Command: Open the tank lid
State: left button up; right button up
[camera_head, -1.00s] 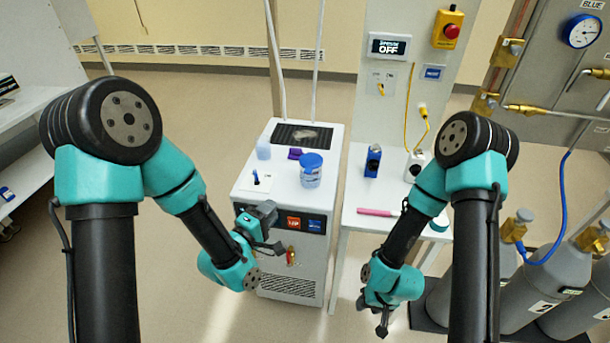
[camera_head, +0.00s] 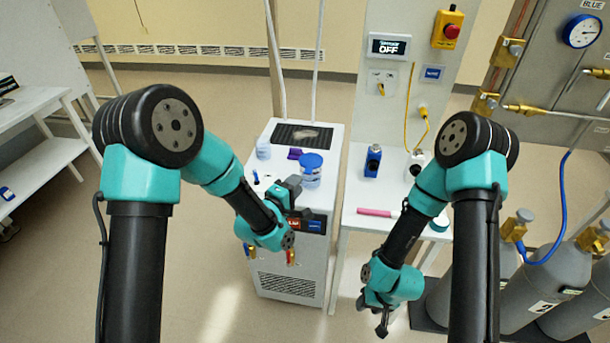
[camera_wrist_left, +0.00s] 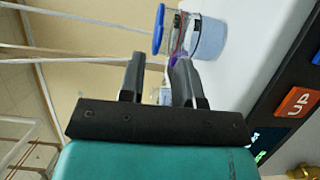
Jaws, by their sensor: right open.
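A clear round tank with a blue lid (camera_head: 311,160) stands on top of the white cabinet (camera_head: 268,178), and the lid is on it. In the left wrist view the blue lid (camera_wrist_left: 158,30) and clear wall (camera_wrist_left: 185,33) lie beyond the fingers, tipped sideways by the camera's angle. My left gripper (camera_head: 290,186) is at the cabinet's front top edge, just short of the tank and apart from it. Its two fingers (camera_wrist_left: 159,75) are spread with nothing held. My right gripper (camera_head: 382,326) hangs low, open, in front of the side table and far from the tank.
A small translucent cup (camera_head: 263,150) and a purple item (camera_head: 295,153) stand near the tank. The side table (camera_head: 352,200) holds a blue device (camera_head: 373,160) and a pink stick (camera_head: 375,212). Gas cylinders (camera_head: 570,270) stand at the right.

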aim_at(310, 163)
pick_arm(q)
jog(key=shift+x, duration=2.75)
jog(key=shift+c, duration=0.3)
grip_shut()
